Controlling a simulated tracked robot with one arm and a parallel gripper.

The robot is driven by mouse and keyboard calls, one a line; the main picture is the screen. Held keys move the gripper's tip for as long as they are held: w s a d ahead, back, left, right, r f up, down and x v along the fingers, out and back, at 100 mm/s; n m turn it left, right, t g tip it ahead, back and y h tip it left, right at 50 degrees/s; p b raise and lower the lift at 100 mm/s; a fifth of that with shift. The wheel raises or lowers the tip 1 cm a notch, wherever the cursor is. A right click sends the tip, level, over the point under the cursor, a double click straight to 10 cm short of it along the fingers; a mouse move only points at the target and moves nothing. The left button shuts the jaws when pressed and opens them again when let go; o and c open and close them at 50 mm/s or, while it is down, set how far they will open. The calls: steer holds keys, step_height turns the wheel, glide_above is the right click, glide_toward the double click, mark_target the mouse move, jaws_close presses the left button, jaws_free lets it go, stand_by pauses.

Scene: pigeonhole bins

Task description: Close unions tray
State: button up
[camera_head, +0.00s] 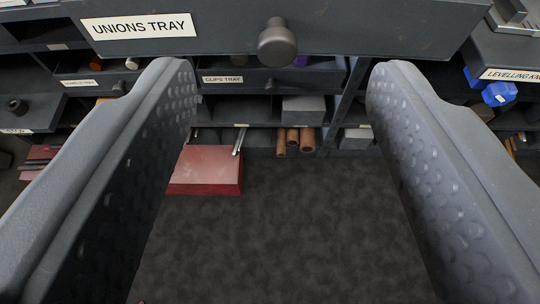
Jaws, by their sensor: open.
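The unions tray (345,27) is a dark grey drawer front across the top of the view, with a white label reading "UNIONS TRAY" and a round dark knob (277,43). It appears to stand out in front of the bins behind it; its inside is out of view. My gripper (281,90) is open and empty, one finger on each side of the view. The knob lies between the fingers' directions, near the top, and the fingers do not visibly touch it.
Below and behind is the clips tray (255,82). A red block (207,170) lies on the dark floor (290,235), near brown tubes (293,141).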

mark_target(278, 50)
steer(key=w+f+b, duration=0.1)
steer(key=w+f, duration=0.2)
steer(key=w, duration=0.1)
steer(key=w+f, duration=0.3)
steer(key=w, duration=0.1)
steer(key=w+f+b, duration=0.1)
steer(key=w+f, duration=0.1)
steer(key=w, duration=0.2)
steer(key=shift+d+f+b, duration=0.15)
steer(key=shift+f+b, duration=0.2)
steer(key=shift+f, duration=0.05)
